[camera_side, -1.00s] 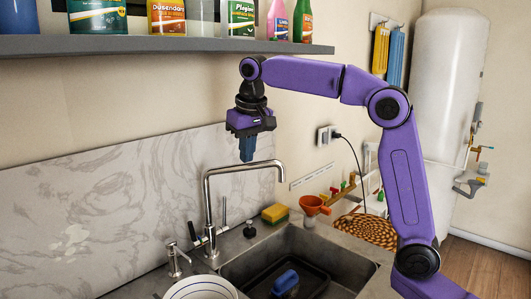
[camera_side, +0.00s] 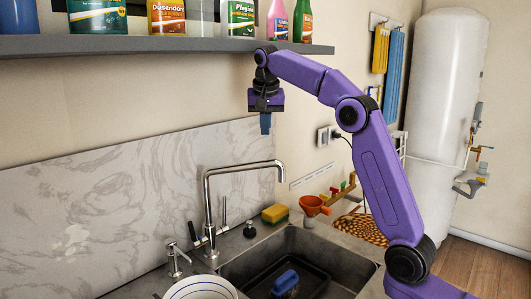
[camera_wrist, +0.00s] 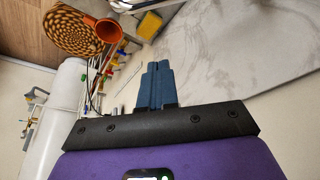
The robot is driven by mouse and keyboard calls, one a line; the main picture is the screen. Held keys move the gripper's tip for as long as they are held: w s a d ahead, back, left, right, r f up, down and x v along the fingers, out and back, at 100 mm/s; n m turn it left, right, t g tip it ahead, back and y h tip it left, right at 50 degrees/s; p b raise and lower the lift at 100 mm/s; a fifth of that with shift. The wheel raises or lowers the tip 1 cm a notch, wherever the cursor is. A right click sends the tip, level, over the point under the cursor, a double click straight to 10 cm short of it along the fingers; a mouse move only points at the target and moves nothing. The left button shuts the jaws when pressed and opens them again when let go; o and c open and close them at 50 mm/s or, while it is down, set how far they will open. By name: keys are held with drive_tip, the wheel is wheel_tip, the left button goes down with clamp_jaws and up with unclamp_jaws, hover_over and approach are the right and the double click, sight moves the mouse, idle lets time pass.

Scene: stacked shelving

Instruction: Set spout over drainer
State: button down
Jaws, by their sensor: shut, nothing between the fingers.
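The chrome spout (camera_side: 240,168) rises from the counter behind the sink and bends to the right in the side view. Its tip hangs high, near the sponge and the back of the sink. I cannot tell its exact place over the basin. A white plate (camera_side: 200,291) with a dark rim line shows at the bottom edge, left of the sink. The drainer itself cannot be made out. My gripper (camera_side: 265,124) points down, shut and empty, above the spout and apart from it. In the wrist view its blue fingers (camera_wrist: 157,72) are together.
A shelf (camera_side: 150,45) with several bottles hangs close above my gripper. The sink (camera_side: 330,245) holds a dark tray with a blue thing. A sponge (camera_side: 275,213) and an orange funnel (camera_side: 313,205) stand behind it. A soap dispenser (camera_side: 176,262) stands left of the spout.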

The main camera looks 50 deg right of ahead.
wheel_tip(320, 180, down, 7)
drive_tip(key=s+a, duration=0.1)
drive_tip(key=shift+f, duration=0.15)
idle(0.4)
drive_tip(key=shift+s+a, duration=0.1)
drive_tip(key=shift+s, duration=0.05)
